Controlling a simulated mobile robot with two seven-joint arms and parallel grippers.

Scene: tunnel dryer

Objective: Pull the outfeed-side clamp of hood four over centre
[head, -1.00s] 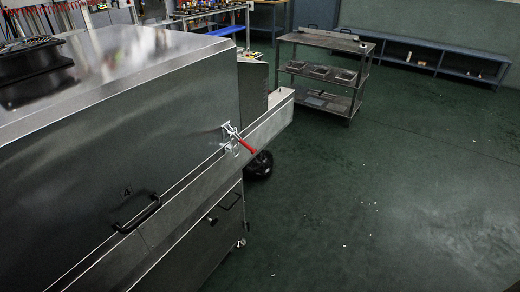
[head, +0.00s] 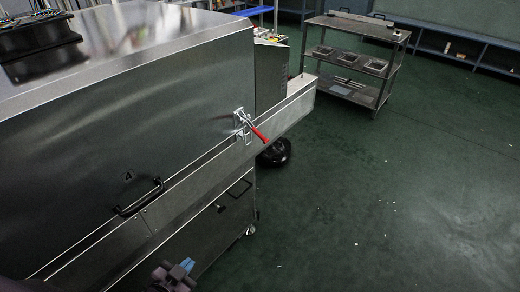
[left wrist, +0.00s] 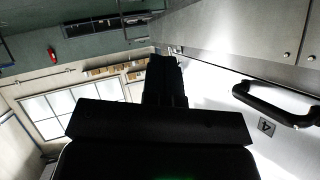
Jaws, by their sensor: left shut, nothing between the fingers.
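Hood four (head: 75,135) is a large brushed-metal cover with a small 4 plate (head: 128,176) and a black bar handle (head: 138,198). The clamp (head: 241,125) sits at the hood's lower right edge, in the middle of the head view. Its red lever (head: 259,134) slants down and outward to the right. My left gripper (head: 180,270) shows at the bottom edge of the head view, well below and left of the clamp, touching nothing. In the left wrist view my gripper (left wrist: 163,64) is a dark, shut shape. My right gripper is not in view.
A metal ledge (head: 290,108) runs below the hood, with a lower door and its handle (head: 240,188) beneath. A shelved cart (head: 352,62) stands at the back right. The green floor (head: 410,200) on the right is mostly open. The hood handle (left wrist: 275,108) shows in the left wrist view.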

